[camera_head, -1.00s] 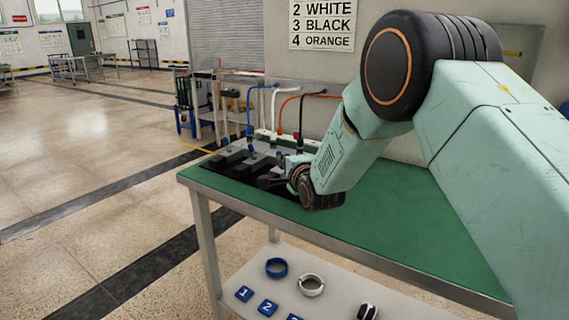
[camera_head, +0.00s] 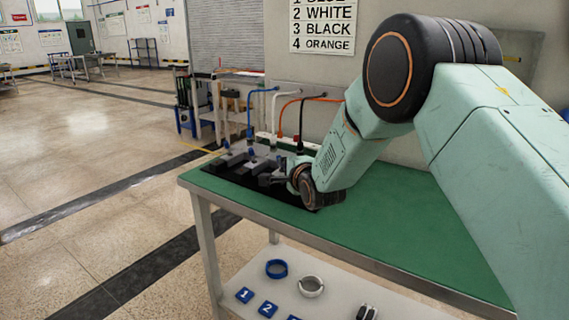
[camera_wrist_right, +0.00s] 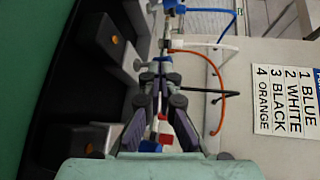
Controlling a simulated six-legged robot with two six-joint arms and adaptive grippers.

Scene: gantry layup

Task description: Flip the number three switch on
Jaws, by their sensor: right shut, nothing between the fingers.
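A row of several grey switch units stands on a black base (camera_head: 225,176) at the left end of the green bench. Blue, white, orange and black cables run to it from the wall. The black cable (camera_head: 303,128) is the rightmost and also shows in the wrist view (camera_wrist_right: 215,92). The sign (camera_head: 322,28) pairs 3 with black. My right gripper (camera_head: 268,180) is low over the right part of the units. In the wrist view its fingers (camera_wrist_right: 160,78) are shut and empty, close to grey switch parts; contact cannot be told. My left gripper is not in view.
The green bench top (camera_head: 400,215) is clear to the right. The lower shelf holds a blue ring (camera_head: 276,268), a white ring (camera_head: 311,286) and numbered blue tags (camera_head: 244,295). Black housings with orange spots (camera_wrist_right: 113,38) lie left in the wrist view.

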